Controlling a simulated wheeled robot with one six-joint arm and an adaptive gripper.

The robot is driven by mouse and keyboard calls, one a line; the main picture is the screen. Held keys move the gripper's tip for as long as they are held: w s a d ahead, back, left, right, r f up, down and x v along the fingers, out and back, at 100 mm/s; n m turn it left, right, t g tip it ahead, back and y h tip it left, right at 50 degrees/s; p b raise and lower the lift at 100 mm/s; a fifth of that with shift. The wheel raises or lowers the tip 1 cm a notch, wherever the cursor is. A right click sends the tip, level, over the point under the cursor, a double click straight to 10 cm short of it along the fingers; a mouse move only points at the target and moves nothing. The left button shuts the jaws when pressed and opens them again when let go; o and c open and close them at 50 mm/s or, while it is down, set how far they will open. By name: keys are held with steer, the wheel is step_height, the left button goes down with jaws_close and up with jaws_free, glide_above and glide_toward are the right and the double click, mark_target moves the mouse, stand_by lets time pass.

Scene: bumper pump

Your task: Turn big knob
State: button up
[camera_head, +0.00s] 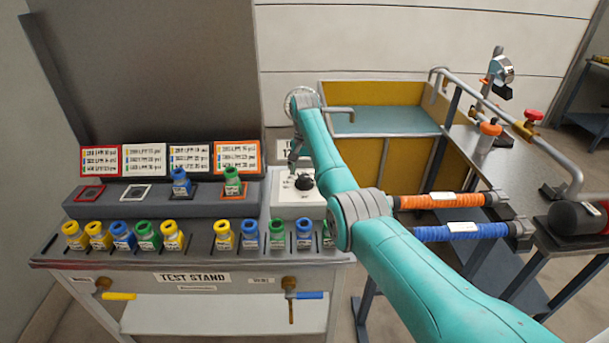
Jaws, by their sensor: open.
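A black knob (304,182) sits on a white panel box (287,198) at the right end of the test stand. It is the largest knob I can make out there, though part of the box is hidden behind my arm. My gripper (293,172) is open, small in the view, and hangs just above and slightly left of the knob. Whether a finger touches the knob cannot be told. My teal arm reaches in from the lower right and covers the box's right side.
Several coloured bottles (145,236) stand in a row along the stand's front, with two more on the raised ledge. Labelled cards (145,160) stand behind. To the right are a yellow-walled bench (400,175) and orange and blue hoses (440,201).

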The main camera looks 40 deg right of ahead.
steer(key=shift+f, duration=0.8)
steer(key=shift+c, duration=0.3)
steer(key=c, duration=1.1)
